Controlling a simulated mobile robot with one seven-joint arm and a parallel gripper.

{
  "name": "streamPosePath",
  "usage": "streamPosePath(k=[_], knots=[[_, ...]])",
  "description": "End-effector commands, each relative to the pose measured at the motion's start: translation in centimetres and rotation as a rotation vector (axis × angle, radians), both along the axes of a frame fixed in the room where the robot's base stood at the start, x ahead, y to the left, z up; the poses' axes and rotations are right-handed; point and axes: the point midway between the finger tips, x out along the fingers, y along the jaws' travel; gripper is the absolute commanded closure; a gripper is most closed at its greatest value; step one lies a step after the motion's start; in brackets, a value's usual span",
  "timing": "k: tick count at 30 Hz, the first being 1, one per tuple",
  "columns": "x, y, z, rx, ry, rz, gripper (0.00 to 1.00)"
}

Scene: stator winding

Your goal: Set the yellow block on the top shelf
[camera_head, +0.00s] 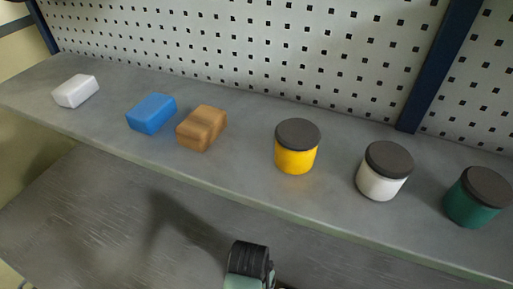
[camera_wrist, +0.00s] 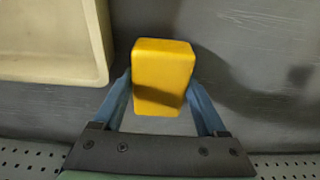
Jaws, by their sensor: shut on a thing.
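The yellow block (camera_wrist: 162,75) shows in the wrist view, between the two blue fingers of my gripper (camera_wrist: 160,100). My gripper is shut on it, with a finger against each side. A dark shadow lies on the grey surface to the right of the block. The head view does not show the block or the fingers. The top shelf (camera_head: 235,172) is the grey ledge in the head view, in front of a perforated panel. Part of my arm shows below the shelf's front edge.
On the shelf stand a white block (camera_head: 75,91), a blue block (camera_head: 152,113), a wooden block (camera_head: 202,128), a yellow jar (camera_head: 296,158), a white jar (camera_head: 381,183) and a green jar (camera_head: 470,208). Shelf is clear between wooden block and yellow jar. A beige tray (camera_wrist: 103,45) lies left in the wrist view.

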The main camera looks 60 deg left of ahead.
Motion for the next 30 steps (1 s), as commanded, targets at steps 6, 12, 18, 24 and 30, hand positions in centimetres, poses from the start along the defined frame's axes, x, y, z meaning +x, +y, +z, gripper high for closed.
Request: streamPosePath(k=[6, 12, 18, 24, 30], knots=[[0.0, 0.0, -1.2, 0.002, -0.001, -0.001, 0.94], [0.0, 0.0, -1.3, 0.002, -0.001, -0.001, 0.94], [0.0, 0.0, -2.0, 0.001, -0.002, 0.0, 0.94], [0.0, -0.1, -2.2, -0.002, 0.001, 0.0, 0.0], [0.0, -0.3, -2.3, -0.006, 0.001, -0.002, 0.0]])
